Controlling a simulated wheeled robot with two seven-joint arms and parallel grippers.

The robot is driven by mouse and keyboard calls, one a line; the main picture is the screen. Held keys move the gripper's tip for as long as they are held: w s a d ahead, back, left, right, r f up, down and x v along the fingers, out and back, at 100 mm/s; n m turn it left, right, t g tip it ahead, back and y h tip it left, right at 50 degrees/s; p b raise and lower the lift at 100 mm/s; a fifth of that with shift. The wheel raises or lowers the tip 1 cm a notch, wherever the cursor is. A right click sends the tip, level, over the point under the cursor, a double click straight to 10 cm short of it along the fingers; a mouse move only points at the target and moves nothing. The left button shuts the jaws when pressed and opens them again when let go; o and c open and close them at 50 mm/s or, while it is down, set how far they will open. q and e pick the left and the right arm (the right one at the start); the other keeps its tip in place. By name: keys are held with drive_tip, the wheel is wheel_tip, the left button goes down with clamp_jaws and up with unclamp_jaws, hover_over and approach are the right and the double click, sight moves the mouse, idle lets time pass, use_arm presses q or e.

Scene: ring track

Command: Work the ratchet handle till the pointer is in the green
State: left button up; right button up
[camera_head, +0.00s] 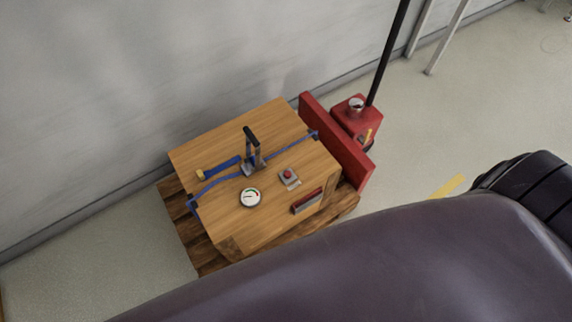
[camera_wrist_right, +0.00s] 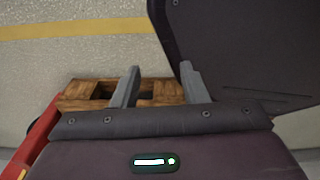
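The ratchet (camera_head: 253,166) sits on the blue strap (camera_head: 213,184) across the top of a wooden crate (camera_head: 215,147). Its handle (camera_head: 251,136) has a black grip and stands up, leaning slightly. A round white gauge (camera_head: 250,198) lies on the crate in front of the ratchet. It has green and red marks; its thin pointer is too small to read surely. My right gripper (camera_wrist_right: 160,68) shows in the right wrist view, its two grey fingers apart with nothing between them. It is away from the ratchet, which that view does not show. My left gripper is not in view.
A red button (camera_head: 288,174) on a small plate, a red-and-grey block (camera_head: 307,201) and a blue tool (camera_head: 220,168) with a yellow end lie on the crate. The crate stands on a wooden pallet (camera_head: 178,207) by a wall. A red pallet jack (camera_head: 355,122) stands behind right.

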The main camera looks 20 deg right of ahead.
drive_tip(key=t+y+b, duration=0.3)
drive_tip(key=t+b, duration=0.6)
drive_tip(key=t, duration=0.8)
approach(254, 141)
drive_tip(key=w, duration=0.6)
drive_tip(key=w+a, duration=0.1)
drive_tip(key=w, duration=0.1)
drive_tip(key=w+f, duration=0.1)
drive_tip(key=w, duration=0.1)
drive_tip(key=shift+w+a, duration=0.2)
drive_tip(key=shift+w, duration=0.1)
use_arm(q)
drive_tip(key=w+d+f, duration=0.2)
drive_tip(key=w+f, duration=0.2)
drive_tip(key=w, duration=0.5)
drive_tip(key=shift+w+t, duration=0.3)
